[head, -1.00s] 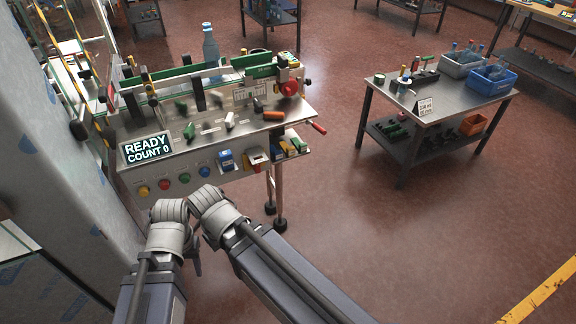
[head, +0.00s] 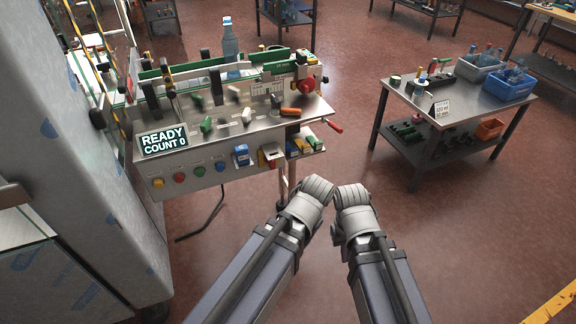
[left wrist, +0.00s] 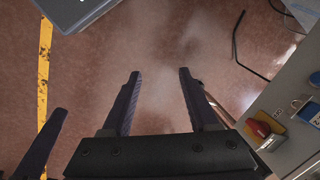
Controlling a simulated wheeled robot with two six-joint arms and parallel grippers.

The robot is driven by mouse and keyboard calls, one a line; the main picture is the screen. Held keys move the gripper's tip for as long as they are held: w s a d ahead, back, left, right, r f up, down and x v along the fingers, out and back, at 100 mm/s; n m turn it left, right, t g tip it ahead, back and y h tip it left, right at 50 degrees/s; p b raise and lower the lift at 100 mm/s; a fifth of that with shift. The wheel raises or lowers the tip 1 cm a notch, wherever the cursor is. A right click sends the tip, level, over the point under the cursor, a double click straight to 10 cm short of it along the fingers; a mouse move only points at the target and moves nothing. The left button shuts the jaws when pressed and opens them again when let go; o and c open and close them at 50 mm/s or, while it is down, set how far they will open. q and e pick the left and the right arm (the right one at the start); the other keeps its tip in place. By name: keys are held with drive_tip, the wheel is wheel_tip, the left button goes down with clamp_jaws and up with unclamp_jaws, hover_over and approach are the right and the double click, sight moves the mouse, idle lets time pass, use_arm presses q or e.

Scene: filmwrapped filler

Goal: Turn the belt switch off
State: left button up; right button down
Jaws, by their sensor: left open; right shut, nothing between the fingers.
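The belt machine (head: 225,165) stands at left centre in the head view. Its front panel has yellow, red, green and blue buttons, a blue switch (head: 241,154) and a red switch on a yellow base (head: 270,155). I cannot read which is the belt switch. The red switch (left wrist: 265,128) and the blue one (left wrist: 303,104) also show at the right of the left wrist view. My left gripper (left wrist: 158,75) is open and empty over the floor, apart from the panel. My right gripper (head: 352,195) is beside the left wrist in the head view; its fingers are mostly hidden.
A display (head: 164,141) reads READY, COUNT 0. A bottle (head: 230,45) stands at the machine's back. A grey cabinet (head: 100,130) is close on the left. A side table (head: 430,100) with bins stands at the right. The floor (head: 440,230) between is clear.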

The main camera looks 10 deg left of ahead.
use_arm(q)
drive_tip(key=w+a+f+m+t+y+b, duration=0.2)
drive_tip(key=w+a+f+m+t+b, duration=0.15)
drive_tip(key=w+a+f+b, duration=0.35)
drive_tip(key=m+t+y+b, duration=0.6)
drive_tip(key=m+t+b, duration=0.5)
drive_tip(key=m+b, duration=0.9)
approach(273, 162)
drive_tip(key=p+x, duration=0.2)
drive_tip(key=shift+w+r+m, duration=0.15)
drive_tip(key=shift+r+m, duration=0.15)
drive_tip(key=shift+m, duration=0.05)
use_arm(e)
wheel_tip(273, 162, down, 28)
drive_tip(key=shift+r, duration=0.25)
use_arm(q)
drive_tip(key=shift+x, duration=3.75)
drive_tip(key=shift+f, duration=0.15)
drive_tip(key=shift+c, duration=0.2)
clamp_jaws()
